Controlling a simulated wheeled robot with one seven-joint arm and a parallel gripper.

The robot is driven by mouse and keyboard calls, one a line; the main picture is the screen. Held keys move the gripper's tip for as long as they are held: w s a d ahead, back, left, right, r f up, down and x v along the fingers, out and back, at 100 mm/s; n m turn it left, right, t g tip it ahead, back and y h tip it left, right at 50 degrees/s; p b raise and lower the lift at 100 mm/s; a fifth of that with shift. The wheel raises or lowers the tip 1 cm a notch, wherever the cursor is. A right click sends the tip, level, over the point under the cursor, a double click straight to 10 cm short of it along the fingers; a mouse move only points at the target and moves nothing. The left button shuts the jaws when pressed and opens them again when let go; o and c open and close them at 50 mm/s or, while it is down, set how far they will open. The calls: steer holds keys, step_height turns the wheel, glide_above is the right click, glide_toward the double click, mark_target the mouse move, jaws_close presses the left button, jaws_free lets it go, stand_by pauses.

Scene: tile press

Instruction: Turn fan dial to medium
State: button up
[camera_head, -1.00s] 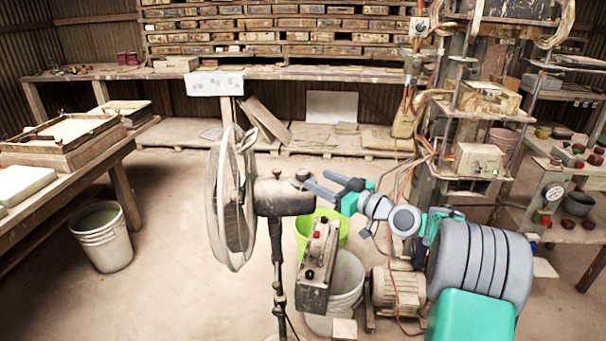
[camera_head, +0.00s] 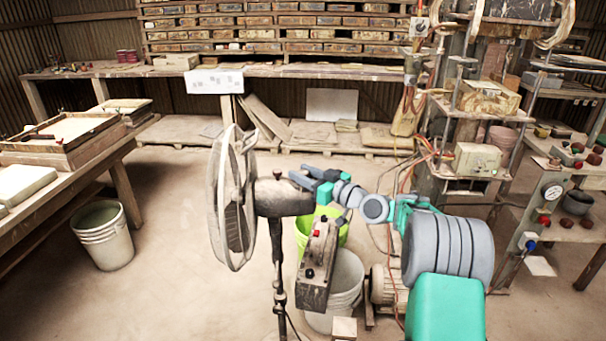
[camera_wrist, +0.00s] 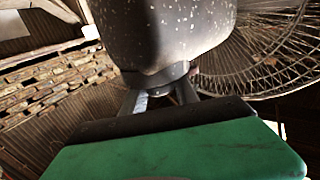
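The standing fan (camera_head: 232,198) is at the centre of the head view, its cage facing left and its dark motor housing (camera_head: 283,199) behind it. My gripper (camera_head: 303,177) is at the upper rear end of this housing, with its fingers apart. In the wrist view the speckled housing (camera_wrist: 185,30) fills the top middle. A round grey part (camera_wrist: 155,79), seemingly the dial, sticks out of it towards my gripper (camera_wrist: 160,98), whose fingers lie on either side. I cannot tell whether they touch it. The dial's setting marks are not visible.
The tile press (camera_head: 470,160) stands at right.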

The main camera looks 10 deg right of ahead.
jaws_close()
